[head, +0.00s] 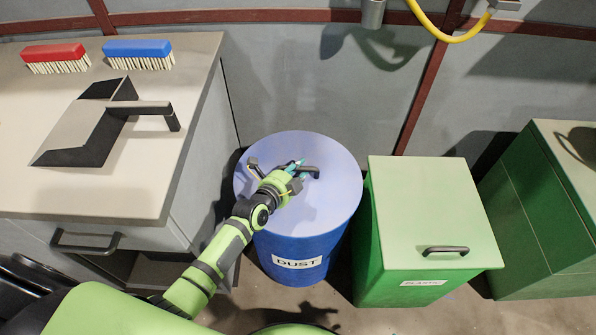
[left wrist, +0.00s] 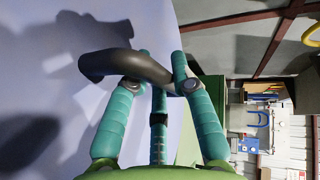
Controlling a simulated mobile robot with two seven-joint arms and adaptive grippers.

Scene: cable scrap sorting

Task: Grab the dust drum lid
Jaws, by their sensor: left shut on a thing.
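The blue dust drum (head: 290,262) stands on the floor with a "DUST" label on its front. Its pale blue lid (head: 325,205) lies flat on top and closes the drum. My left gripper (head: 296,172) is over the lid's middle, shut on the dark lid handle (head: 311,171). In the left wrist view, the teal fingers (left wrist: 160,70) close around the curved dark handle (left wrist: 105,64), with the lid surface (left wrist: 60,25) behind it. The fingers hide part of the handle. My right gripper does not show.
A green plastic bin (head: 430,220) with its lid on stands close to the drum's right, and another green bin (head: 545,215) is further right. On the left, a counter (head: 60,190) holds a dustpan (head: 85,130), a red brush (head: 55,57) and a blue brush (head: 138,53). A yellow hose (head: 440,30) hangs above.

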